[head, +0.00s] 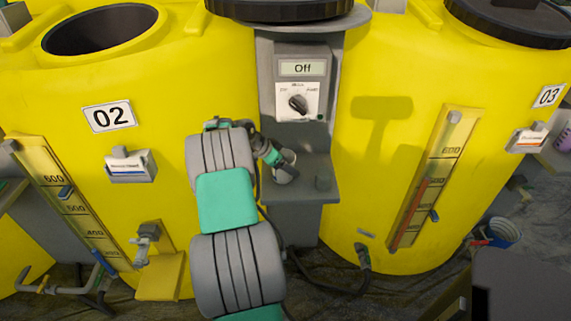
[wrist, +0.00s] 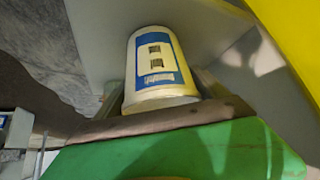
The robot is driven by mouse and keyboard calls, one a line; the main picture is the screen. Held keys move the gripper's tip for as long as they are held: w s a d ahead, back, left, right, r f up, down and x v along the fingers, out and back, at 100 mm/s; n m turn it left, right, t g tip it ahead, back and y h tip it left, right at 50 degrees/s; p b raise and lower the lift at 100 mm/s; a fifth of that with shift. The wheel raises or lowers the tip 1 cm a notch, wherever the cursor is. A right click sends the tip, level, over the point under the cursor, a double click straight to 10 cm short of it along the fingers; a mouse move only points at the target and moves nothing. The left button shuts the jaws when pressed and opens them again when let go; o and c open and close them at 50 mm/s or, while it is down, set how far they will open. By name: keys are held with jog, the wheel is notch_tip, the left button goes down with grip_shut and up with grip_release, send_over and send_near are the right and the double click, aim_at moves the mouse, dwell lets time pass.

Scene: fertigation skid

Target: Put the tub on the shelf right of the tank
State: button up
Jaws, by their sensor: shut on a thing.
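A small white tub (wrist: 155,88) with a blue and cream label is between the fingers of my gripper (wrist: 162,82) in the wrist view. In the head view my gripper (head: 280,163) is shut on the tub (head: 283,177), at the left part of the grey shelf (head: 312,168). This shelf is right of the yellow tank 02 (head: 80,190), below a panel reading "Off". I cannot tell whether the tub's base touches the shelf. My arm covers part of tank 02 and the shelf's left side.
The control panel with a knob (head: 297,103) rises just behind. Yellow tank 03 (head: 400,190) is close on the right.

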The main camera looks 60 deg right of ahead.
jog(key=shift+f, duration=0.25)
jog(key=o, duration=1.3)
jog(key=shift+r, duration=0.1)
